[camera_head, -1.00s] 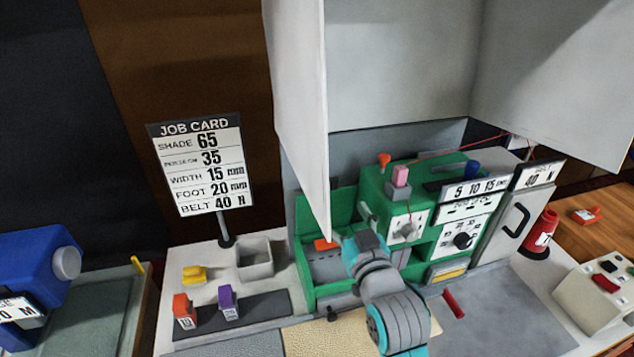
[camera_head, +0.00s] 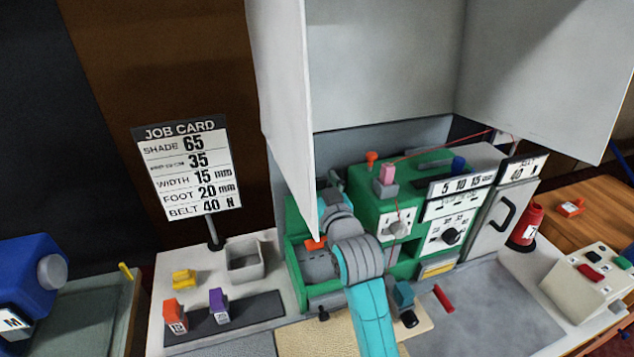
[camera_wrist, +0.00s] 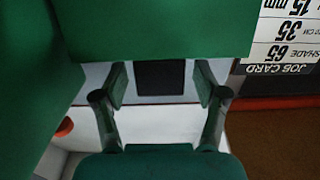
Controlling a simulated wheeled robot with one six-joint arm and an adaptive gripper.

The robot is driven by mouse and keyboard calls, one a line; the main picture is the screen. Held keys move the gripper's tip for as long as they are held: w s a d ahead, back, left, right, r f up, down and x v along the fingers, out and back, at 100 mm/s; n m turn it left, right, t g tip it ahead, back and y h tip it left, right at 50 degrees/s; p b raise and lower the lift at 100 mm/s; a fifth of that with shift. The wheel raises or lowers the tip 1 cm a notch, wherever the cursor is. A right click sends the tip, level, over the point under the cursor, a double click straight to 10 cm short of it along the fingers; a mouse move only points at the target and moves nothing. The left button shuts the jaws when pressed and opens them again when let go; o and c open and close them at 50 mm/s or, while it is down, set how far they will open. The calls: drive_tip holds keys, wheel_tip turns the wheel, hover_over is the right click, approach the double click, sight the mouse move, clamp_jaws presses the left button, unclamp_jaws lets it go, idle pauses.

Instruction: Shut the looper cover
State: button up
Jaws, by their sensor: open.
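The green binding machine (camera_head: 377,212) stands at the back of the bench. At its left end is an open bay (camera_head: 318,266) with a grey inside and an orange piece (camera_head: 315,243) in it. I cannot make out for certain which green part is the looper cover. My gripper (camera_wrist: 160,82) is open and empty in the wrist view, its two fingers apart. A large green panel (camera_wrist: 160,30) lies across the top there, close to the fingertips. In the head view my arm reaches over the bay and hides part of it; the fingertips cannot be seen there.
A white hanging panel (camera_head: 285,110) stands close left of my wrist. The job card (camera_head: 188,170) stands at the left, behind a grey open bin (camera_head: 244,260). Orange (camera_head: 174,318) and purple (camera_head: 219,306) blocks sit on a dark strip.

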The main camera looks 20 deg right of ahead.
clamp_jaws()
drive_tip(key=shift+s, duration=0.15)
